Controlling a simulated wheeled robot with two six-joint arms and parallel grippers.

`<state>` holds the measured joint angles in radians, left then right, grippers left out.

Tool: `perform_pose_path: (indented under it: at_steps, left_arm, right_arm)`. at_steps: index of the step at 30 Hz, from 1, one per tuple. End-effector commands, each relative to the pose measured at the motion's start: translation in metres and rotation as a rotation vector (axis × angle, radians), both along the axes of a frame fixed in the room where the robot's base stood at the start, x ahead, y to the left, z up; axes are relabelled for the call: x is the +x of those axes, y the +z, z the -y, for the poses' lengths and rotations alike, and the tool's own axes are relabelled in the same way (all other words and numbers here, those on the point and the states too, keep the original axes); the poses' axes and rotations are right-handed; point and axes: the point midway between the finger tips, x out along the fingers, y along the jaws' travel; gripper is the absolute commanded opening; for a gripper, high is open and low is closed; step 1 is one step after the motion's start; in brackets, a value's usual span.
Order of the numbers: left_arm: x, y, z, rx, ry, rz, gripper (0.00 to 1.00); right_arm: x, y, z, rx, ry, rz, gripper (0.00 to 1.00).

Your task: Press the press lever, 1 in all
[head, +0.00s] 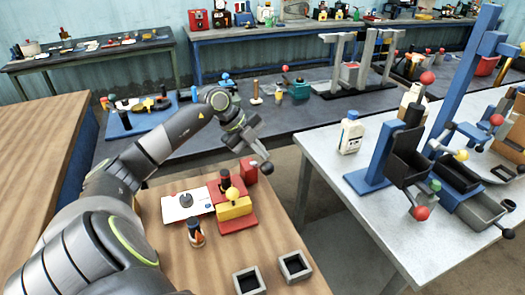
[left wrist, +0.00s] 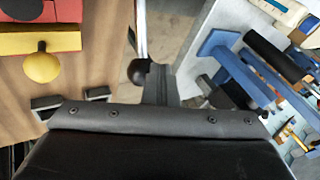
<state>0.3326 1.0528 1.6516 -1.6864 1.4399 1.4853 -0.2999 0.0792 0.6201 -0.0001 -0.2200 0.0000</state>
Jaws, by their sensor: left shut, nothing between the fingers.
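A dark round knob (head: 267,168) sits right by the tips of my left gripper (head: 257,153), above the right edge of the wooden table. The knob also shows in the left wrist view (left wrist: 138,70), just left of the gripper (left wrist: 155,88); a thin pale bar runs up from it there. I cannot tell whether this is the press lever's knob or whether the gripper touches it. My left gripper is shut and empty. A yellow block with a yellow knob (head: 232,194) sits on a red base (head: 240,223) below and left of the gripper. My right gripper is out of view.
Two small dark square trays (head: 295,265) lie at the wooden table's front. A small dark-topped bottle (head: 196,234) stands left of the red base. The grey table on the right holds a white bottle (head: 351,132) and a blue stand (head: 368,184) with red-balled levers.

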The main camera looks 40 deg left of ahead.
Motion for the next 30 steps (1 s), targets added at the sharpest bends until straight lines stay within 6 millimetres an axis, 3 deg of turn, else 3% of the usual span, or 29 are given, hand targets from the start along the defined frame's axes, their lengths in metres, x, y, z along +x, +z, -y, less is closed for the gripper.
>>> perform_pose_path:
  at_steps: [30]
  left_arm:
    - [-0.0047,-0.0091,0.0089,-0.002,-0.002,-0.002,0.00]
  right_arm:
    - [0.0000,-0.0035,-0.0001,0.000,0.000,0.000,0.48]
